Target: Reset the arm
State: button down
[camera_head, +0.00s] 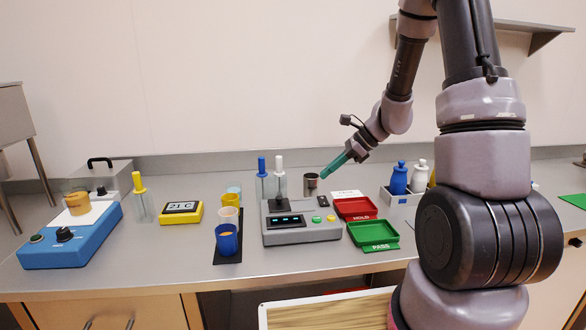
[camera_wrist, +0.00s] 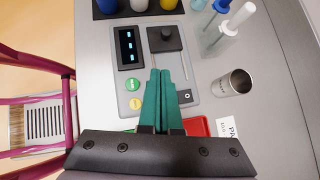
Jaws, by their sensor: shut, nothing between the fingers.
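My gripper (camera_head: 327,172) shows teal fingers in the head view, hanging over the bench above the right side of the grey scale. In the wrist view my gripper (camera_wrist: 160,74) has its two fingers side by side, shut and empty. They point across the scale (camera_wrist: 192,62) toward its dark square plate with a round knob. My arm comes in from the right and reaches down to the left over the bench.
A metal cup (camera_head: 310,185) stands close behind the scale, left of my fingertips. Red (camera_head: 357,208) and green (camera_head: 374,234) trays lie below my gripper. White and blue droppers (camera_head: 279,165) stand behind the scale. Blue and white bottles (camera_head: 399,178) stand in a holder at right. Free air lies above the bench.

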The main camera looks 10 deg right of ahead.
jog(key=s+d+r+n+t+h, duration=0.1)
jog(key=s+r+n+t+h, duration=0.1)
jog(key=s+r+n, duration=0.6)
jog(key=s+d+r+n+t+h, duration=0.2)
jog(key=s+r+n+h, duration=0.2)
jog(key=s+r+n, duration=0.4)
jog(key=a+v, duration=0.1)
jog(key=v, duration=0.7)
jog(key=shift+r, duration=0.5)
